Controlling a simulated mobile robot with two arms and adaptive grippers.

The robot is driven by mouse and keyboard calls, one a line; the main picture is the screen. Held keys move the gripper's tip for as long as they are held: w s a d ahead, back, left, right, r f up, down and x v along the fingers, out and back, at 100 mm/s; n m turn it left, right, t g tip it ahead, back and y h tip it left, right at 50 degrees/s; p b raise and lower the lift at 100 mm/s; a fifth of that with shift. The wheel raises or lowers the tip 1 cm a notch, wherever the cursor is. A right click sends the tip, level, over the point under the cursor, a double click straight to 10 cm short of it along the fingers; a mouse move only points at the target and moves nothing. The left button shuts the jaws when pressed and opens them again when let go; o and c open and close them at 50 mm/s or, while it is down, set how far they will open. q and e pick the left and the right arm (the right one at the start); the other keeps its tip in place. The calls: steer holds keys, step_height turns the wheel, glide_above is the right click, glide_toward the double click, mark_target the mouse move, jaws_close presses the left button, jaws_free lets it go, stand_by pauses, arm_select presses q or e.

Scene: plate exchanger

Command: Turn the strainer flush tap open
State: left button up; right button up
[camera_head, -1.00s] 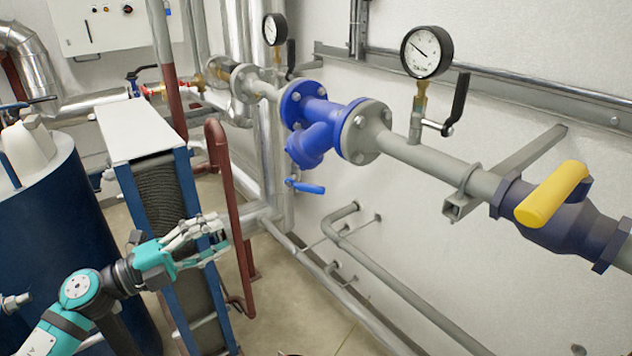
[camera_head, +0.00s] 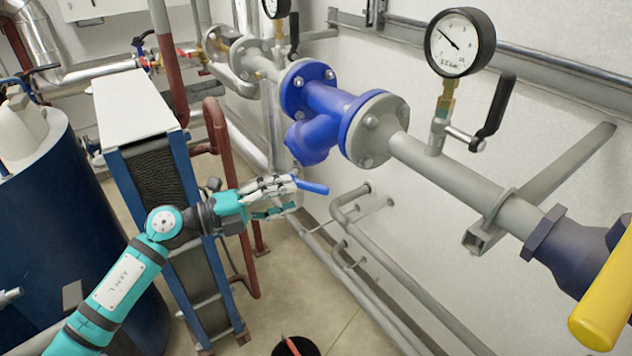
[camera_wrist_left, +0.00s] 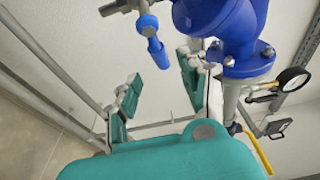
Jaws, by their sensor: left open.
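The blue Y-shaped strainer (camera_head: 318,128) sits in the grey pipe along the wall. The flush tap's blue lever (camera_head: 312,188) shows below its lower leg, pointing right in the head view. My right gripper is not in view.
A large gauge (camera_head: 459,42), a black-handled valve (camera_head: 495,112) and a yellow lever (camera_head: 604,298) are on the right. A black bucket (camera_head: 275,349) stands on the floor.

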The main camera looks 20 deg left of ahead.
mark_target(311, 190)
arm_select(q)
steer(key=x, duration=0.5)
steer(key=shift+w+d+r+p, duration=0.1)
steer(key=shift+d+r+p, duration=0.1)
steer(key=shift+d+p, duration=0.15)
steer(key=shift+w+d+f, duration=0.15)
steer(key=shift+w+d, duration=0.3)
steer(key=shift+s, duration=0.1)
steer(key=shift+c, duration=0.9)
jaws_close()
